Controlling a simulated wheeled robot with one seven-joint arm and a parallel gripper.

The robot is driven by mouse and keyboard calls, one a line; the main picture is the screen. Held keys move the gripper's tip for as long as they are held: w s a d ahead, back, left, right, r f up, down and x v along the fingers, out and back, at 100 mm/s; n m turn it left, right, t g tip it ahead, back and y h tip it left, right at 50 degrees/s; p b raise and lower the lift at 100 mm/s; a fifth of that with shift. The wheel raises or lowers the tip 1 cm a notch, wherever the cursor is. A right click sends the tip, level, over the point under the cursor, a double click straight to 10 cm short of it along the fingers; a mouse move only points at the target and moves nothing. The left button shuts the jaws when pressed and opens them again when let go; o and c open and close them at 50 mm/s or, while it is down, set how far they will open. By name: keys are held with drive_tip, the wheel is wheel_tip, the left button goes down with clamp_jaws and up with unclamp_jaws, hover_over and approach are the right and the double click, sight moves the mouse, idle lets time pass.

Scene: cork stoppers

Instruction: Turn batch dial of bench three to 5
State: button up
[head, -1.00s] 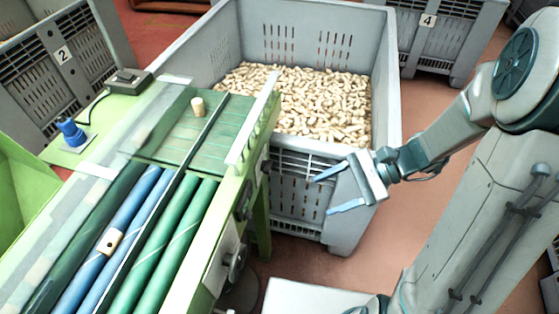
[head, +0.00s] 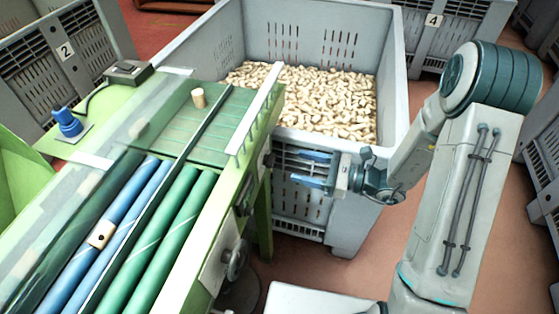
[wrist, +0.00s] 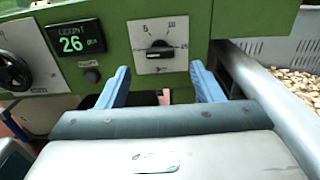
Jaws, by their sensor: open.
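The batch dial (wrist: 160,50) is a black knob on a white plate on the green bench panel in the wrist view. A 5 is printed at its upper left, with other marks at the top and right. The knob lies roughly horizontal; which end points is hard to tell. My gripper (wrist: 159,72) is open and empty, its two blue fingers on either side of the dial in that view, apart from it. In the head view my gripper (head: 307,168) is beside the bench's right side, in front of the grey crate. The dial's face is not clear there.
A counter display (wrist: 80,38) reading 26 and a black handwheel (wrist: 12,72) are left of the dial. The grey crate (head: 392,100) of corks stands close behind my gripper. The green bench (head: 215,265) carries rollers and a few corks.

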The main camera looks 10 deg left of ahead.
sight(274, 161)
drive_tip(key=a, duration=0.6)
drive_tip(key=shift+w+a, duration=0.25)
drive_tip(key=shift+a, duration=0.1)
